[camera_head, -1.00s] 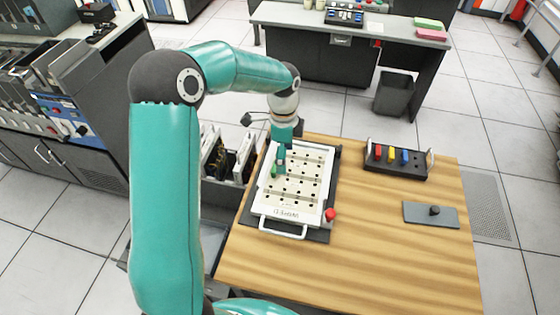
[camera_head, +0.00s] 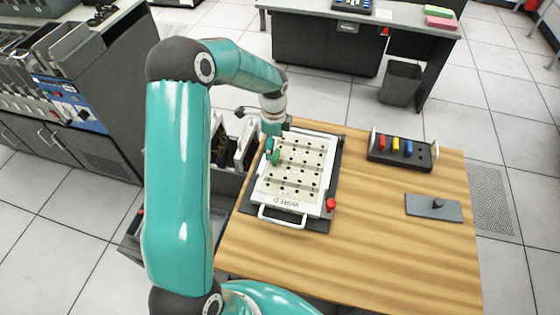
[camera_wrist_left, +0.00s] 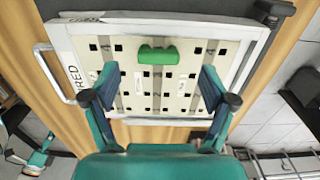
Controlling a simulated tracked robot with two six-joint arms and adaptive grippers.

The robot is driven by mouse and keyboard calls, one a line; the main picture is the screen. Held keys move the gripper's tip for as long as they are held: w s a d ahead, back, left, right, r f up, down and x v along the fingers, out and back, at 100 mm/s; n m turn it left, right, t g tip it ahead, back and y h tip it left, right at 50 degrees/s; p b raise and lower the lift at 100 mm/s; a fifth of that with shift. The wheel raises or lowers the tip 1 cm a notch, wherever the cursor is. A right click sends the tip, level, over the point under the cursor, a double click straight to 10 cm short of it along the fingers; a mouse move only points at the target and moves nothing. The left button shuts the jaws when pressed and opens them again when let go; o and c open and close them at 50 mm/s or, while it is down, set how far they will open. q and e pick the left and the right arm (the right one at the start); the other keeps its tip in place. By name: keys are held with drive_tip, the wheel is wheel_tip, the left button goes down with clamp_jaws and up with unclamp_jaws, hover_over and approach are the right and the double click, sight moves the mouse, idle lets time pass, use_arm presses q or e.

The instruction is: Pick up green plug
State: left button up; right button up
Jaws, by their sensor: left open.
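The green plug (camera_head: 274,156) sits on the white punch board (camera_head: 281,208), near its left edge in the head view. In the left wrist view the green plug (camera_wrist_left: 158,55) is a short, rounded green bar lying across a grey strip of the board (camera_wrist_left: 60,45), among rows of square holes. My left gripper (camera_head: 269,143) is just above the plug in the head view, partly covering that corner of the board. In the left wrist view my left gripper (camera_wrist_left: 153,82) is open, its fingers spread wide and empty, with the plug ahead between their lines. My right gripper does not show.
A dark rack (camera_head: 385,158) with red, yellow and blue plugs stands on the wooden table (camera_head: 370,255). A grey plate with a knob (camera_head: 418,206) lies at the right. A red button (camera_head: 331,205) is beside the board. The front of the table is clear.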

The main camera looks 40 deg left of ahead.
sight(277, 154)
use_arm(q)
drive_tip(key=f+b, duration=0.2)
drive_tip(key=f, duration=0.1)
drive_tip(key=f+b, duration=0.1)
drive_tip(key=f, duration=0.1)
drive_tip(key=shift+w+d+f, duration=0.15)
drive_tip(key=shift+w+d, duration=0.05)
drive_tip(key=shift+d, duration=0.05)
drive_tip(key=c, duration=1)
